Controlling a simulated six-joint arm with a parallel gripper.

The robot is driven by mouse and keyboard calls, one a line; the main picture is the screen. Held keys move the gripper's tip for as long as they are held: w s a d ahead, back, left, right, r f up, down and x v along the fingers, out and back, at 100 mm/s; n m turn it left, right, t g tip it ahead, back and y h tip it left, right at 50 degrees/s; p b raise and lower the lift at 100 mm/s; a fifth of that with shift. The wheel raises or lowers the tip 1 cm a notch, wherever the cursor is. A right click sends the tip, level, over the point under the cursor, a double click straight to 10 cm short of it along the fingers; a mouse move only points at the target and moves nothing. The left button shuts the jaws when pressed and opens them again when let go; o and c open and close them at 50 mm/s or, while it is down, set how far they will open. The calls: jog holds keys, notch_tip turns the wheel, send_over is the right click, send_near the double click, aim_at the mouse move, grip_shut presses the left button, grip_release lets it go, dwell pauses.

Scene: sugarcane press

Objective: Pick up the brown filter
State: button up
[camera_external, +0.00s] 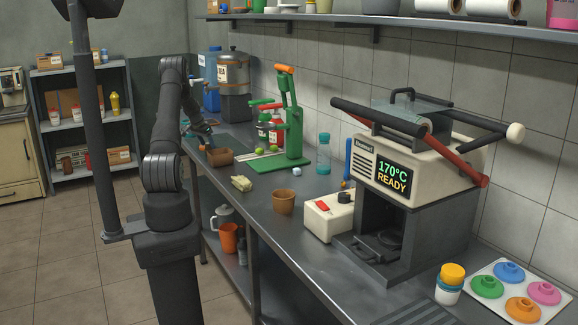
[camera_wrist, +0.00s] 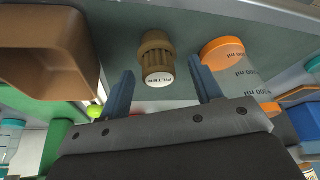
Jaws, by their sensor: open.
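The brown filter (camera_wrist: 157,60) is a small ribbed brown piece with a white end marked "FILTER". It shows in the upper middle of the wrist view, on the grey counter. My gripper (camera_wrist: 161,68) is open, with one blue-grey finger on each side of the filter in the picture. Nothing is held, and a gap shows between the filter and each finger. In the external view my gripper (camera_external: 205,137) is low over the far end of the counter; I cannot clearly make out the filter there.
A brown open box (camera_wrist: 45,50) is close on the left in the wrist view, and in the external view (camera_external: 220,157). A clear measuring container with an orange lid (camera_wrist: 222,50) is close on the right. A green press (camera_external: 290,130) stands beyond the box.

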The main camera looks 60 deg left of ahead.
jog(key=x, duration=0.4)
jog(key=shift+w+f, duration=0.1)
jog(key=shift+f, duration=0.1)
jog(key=shift+d, duration=0.1)
jog(key=c, duration=0.9)
jog(key=shift+o, duration=0.2)
